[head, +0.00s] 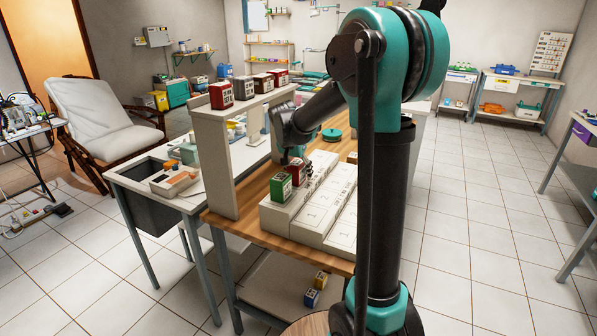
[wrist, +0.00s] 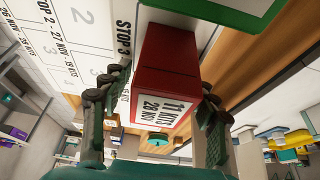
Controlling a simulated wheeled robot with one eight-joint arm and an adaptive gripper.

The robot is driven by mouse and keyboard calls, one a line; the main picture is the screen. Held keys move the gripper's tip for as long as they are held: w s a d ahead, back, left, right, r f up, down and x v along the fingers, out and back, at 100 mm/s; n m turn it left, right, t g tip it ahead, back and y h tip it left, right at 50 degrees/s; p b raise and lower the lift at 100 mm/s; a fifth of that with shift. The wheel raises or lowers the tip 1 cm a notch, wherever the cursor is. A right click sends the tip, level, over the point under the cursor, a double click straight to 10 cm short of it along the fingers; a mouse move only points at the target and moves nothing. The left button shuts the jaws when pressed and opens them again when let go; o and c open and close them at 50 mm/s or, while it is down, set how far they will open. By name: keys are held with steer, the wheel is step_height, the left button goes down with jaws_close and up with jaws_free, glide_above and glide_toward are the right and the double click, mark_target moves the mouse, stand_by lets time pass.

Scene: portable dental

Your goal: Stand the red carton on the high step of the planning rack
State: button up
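The red carton (wrist: 160,62), labelled "11 KITS 28 NOV", is between the two fingers of my gripper (wrist: 165,82) in the wrist view. The fingers flank it closely and appear shut on it. In the head view the red carton (head: 297,168) is partly hidden by my gripper (head: 299,163), at the high step of the pale planning rack (head: 277,216). I cannot tell whether its base touches the step. A green carton (head: 281,187) stands on that step just in front of it; it also shows in the wrist view (wrist: 240,10).
A pale upright frame (head: 215,160) stands left of the rack, with several cartons (head: 221,95) along its top. The lower rack steps (head: 320,213) look bare. A blue carton (head: 312,298) and a yellow one (head: 321,279) sit on the shelf below.

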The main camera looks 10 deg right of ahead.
steer(key=v, duration=1.2)
steer(key=shift+r, duration=0.2)
steer(key=shift+w, duration=0.1)
